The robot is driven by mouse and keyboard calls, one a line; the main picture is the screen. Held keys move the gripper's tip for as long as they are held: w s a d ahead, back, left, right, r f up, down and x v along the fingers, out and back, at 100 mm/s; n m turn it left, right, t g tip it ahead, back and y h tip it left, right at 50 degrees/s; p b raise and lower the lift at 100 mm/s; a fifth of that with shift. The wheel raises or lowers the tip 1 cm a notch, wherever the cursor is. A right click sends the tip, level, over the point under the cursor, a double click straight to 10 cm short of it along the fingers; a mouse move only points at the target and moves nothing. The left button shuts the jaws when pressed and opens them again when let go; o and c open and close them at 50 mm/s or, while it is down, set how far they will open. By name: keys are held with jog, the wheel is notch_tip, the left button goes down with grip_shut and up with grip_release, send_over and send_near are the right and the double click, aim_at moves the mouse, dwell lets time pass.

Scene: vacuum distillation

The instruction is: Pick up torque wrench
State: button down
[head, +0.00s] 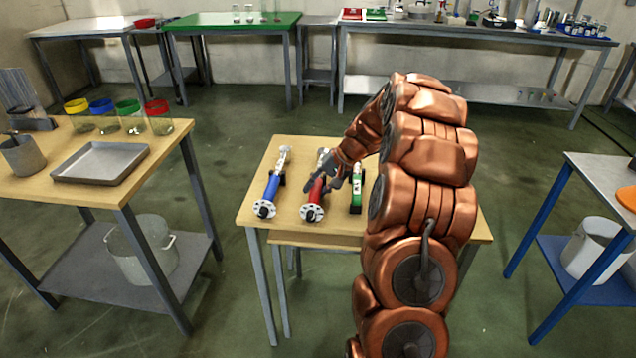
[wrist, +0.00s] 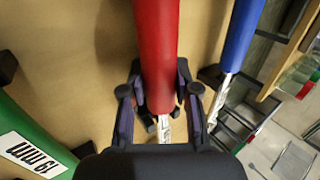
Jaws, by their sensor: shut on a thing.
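Three torque wrenches lie side by side on the small wooden table, handles toward the near edge. The blue one (head: 271,188) is on the left, the red one (head: 315,196) in the middle and the green one (head: 356,196) on the right. My gripper (head: 332,180) is at the red wrench. In the wrist view my gripper (wrist: 160,98) is shut on the red handle (wrist: 156,40), one finger on each side. The blue handle (wrist: 241,35) is to its right and the green handle (wrist: 30,145), marked "19 mm", to its left. My arm hides part of the table's right side.
The small wooden table (head: 300,226) has black supports near the wrenches. A left table holds a metal tray (head: 100,162) and several jars with coloured rims. A blue-framed table (head: 590,178) stands at the right. Open floor lies between the tables.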

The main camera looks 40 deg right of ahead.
notch_tip(320, 180, up, 10)
jog(key=shift+r, duration=0.1)
dwell(0.5)
jog(key=c, duration=1.5)
grip_release()
grip_shut()
